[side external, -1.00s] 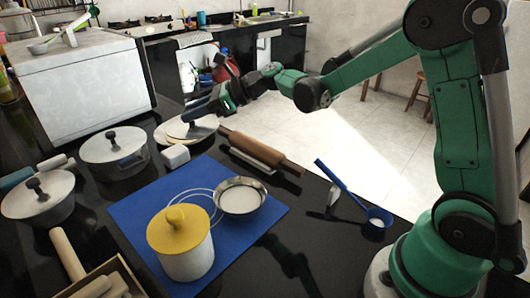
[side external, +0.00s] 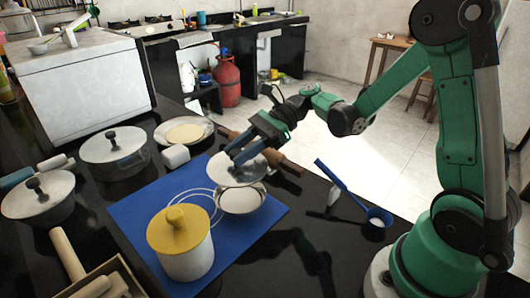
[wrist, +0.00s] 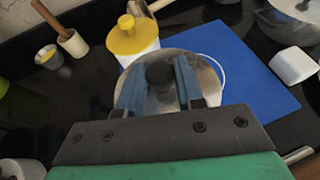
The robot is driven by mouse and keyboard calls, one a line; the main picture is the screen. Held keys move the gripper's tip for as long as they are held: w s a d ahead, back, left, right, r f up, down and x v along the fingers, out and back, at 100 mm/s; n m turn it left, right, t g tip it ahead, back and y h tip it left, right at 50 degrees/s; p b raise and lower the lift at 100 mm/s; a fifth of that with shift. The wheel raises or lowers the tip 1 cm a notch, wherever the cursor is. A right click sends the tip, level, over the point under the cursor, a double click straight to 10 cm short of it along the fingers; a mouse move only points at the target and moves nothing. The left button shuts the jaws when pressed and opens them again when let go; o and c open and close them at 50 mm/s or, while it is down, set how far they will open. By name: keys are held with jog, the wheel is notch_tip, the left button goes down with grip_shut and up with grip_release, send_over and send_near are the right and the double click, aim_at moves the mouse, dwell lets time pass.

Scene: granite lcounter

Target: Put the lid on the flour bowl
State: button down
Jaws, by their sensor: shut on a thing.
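My gripper (side external: 240,158) is shut on the dark knob (wrist: 160,75) of a round metal lid (side external: 222,170). The lid also shows in the wrist view (wrist: 203,72), where the blue fingers stand on both sides of the knob. In the side view the lid is held above and just behind the flour bowl (side external: 241,203), overlapping its far rim. The bowl is metal with white flour in it and sits on the blue mat (side external: 135,213). In the wrist view the lid hides the bowl.
A white canister with a yellow lid (side external: 180,240) stands on the mat in front of the bowl. A rolling pin (side external: 288,167) lies behind. Pots with lids (side external: 113,150), a plate (side external: 184,132) and a white block (side external: 175,156) are to the left. A blue-handled scoop (side external: 335,178) lies right.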

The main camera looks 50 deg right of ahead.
aim_at(251, 164)
jog(key=shift+f, duration=2.3)
jog(key=shift+f, duration=1.05)
jog(key=shift+c, duration=2.4)
grip_release()
